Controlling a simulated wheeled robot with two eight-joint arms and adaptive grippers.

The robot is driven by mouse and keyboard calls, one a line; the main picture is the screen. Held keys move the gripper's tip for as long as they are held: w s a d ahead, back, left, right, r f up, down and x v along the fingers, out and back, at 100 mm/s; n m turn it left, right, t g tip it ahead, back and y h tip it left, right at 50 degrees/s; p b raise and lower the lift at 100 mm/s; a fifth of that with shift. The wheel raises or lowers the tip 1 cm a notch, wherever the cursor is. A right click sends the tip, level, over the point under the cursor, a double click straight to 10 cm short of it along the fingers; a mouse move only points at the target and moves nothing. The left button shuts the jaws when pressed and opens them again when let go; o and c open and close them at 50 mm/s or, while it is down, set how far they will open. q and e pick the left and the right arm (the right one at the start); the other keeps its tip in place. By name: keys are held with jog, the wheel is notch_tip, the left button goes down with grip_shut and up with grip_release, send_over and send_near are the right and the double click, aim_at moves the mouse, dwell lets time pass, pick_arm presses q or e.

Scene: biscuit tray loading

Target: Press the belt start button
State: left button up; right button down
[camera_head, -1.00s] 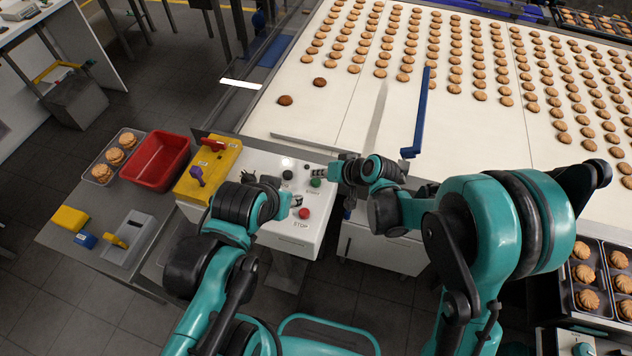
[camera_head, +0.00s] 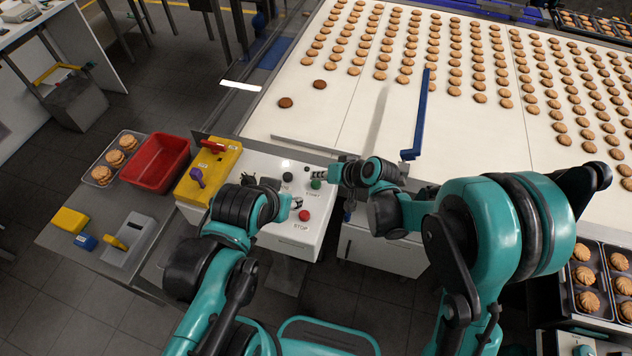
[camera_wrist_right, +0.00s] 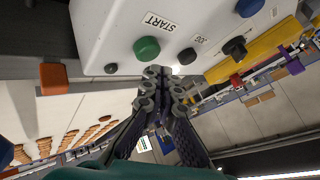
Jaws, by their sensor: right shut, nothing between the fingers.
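The green START button (camera_head: 316,184) is on the white control box beside the belt. It also shows in the right wrist view (camera_wrist_right: 147,49). My right gripper (camera_head: 319,174) is shut and empty, with its fingertips close to the green button. In the right wrist view the fingertips (camera_wrist_right: 162,76) appear just below the button; I cannot tell whether they touch it. The red STOP button (camera_head: 304,215) is nearer the front of the box.
A black button (camera_head: 288,177) is left of START. A yellow box (camera_head: 212,162) with a red handle and purple knob adjoins the panel. A red bin (camera_head: 157,160) stands further left. The belt (camera_head: 340,115) carries rows of biscuits, with a blue bar (camera_head: 419,120) above it.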

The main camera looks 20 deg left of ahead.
jog(key=shift+f, duration=0.1)
jog(key=shift+f+b, duration=0.35)
jog(key=shift+b, duration=0.2)
